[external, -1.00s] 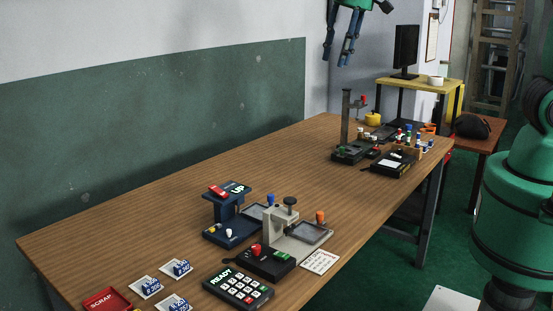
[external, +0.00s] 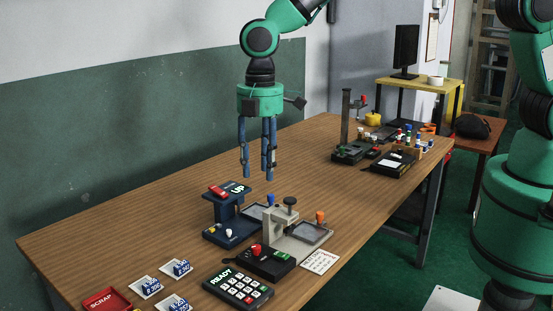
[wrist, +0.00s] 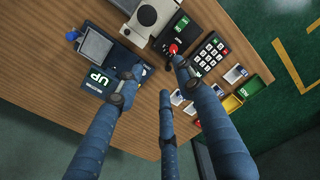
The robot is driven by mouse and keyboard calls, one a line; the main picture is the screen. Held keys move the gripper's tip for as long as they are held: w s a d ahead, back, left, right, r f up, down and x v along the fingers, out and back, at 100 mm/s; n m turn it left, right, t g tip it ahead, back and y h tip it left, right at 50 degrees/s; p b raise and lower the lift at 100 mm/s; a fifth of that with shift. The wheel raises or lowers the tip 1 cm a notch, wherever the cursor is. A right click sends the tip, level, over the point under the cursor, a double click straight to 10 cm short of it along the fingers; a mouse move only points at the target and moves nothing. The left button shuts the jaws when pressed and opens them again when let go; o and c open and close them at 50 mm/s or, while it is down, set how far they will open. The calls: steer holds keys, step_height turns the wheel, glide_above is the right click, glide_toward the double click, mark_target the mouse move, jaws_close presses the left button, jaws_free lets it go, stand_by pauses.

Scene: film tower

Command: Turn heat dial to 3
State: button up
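The grey press (external: 282,232) stands on the wooden table with a black control box (external: 268,263) at its front. A red knob (external: 256,249) sits on this box and looks like the heat dial; no heat label or number is readable. It also shows in the wrist view as a red knob (wrist: 173,48), close in the picture to one fingertip. My gripper (external: 257,177) has three blue fingers, spread and empty, pointing down above the table behind the blue station. The wrist view shows the same spread fingers (wrist: 158,76) over the stations.
A blue station (external: 222,220) marked UP, with a small white knob, stands left of the press. A READY keypad (external: 237,287), a card (external: 320,261), several blue tokens and a red SCRAP tray (external: 106,300) lie at the front. More equipment stands at the far end; the mid-table is clear.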

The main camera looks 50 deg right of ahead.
steer(key=n, duration=0.1)
glide_above(256, 246)
step_height(256, 246, down, 4)
steer(key=f, duration=0.1)
steer(key=shift+w+r, duration=0.15)
steer(key=shift+r, duration=0.1)
step_height(256, 246, down, 14)
steer(key=b, duration=0.2)
steer(key=shift+r+b, duration=0.1)
steer(key=shift+b, duration=0.2)
steer(key=shift+c, duration=0.2)
jaws_close()
